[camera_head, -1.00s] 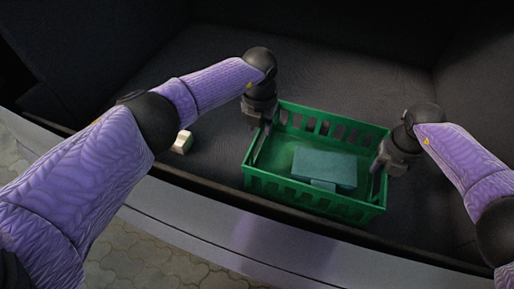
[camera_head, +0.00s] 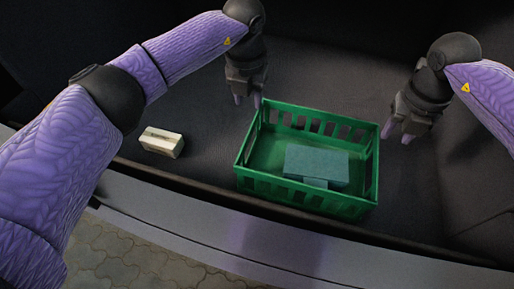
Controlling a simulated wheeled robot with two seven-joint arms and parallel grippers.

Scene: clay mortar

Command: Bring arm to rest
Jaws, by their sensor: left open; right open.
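My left gripper (camera_head: 247,101) is open and empty, above and just behind the far left corner of a green crate (camera_head: 250,183). My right gripper (camera_head: 398,134) is open and empty, to the right of the crate's far right corner and apart from it. Both arms have purple sleeves and black joints. The crate stands upright on the dark floor of what looks like a vehicle's cargo area. A teal block (camera_head: 317,164) lies inside the crate, with a smaller teal piece (camera_head: 315,183) at its front.
A small cream box (camera_head: 162,142) lies on the dark floor (camera_head: 205,150) left of the crate, under my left arm. A grey sill (camera_head: 200,215) runs along the front, with paving (camera_head: 130,255) below it. Dark floor behind the crate is clear.

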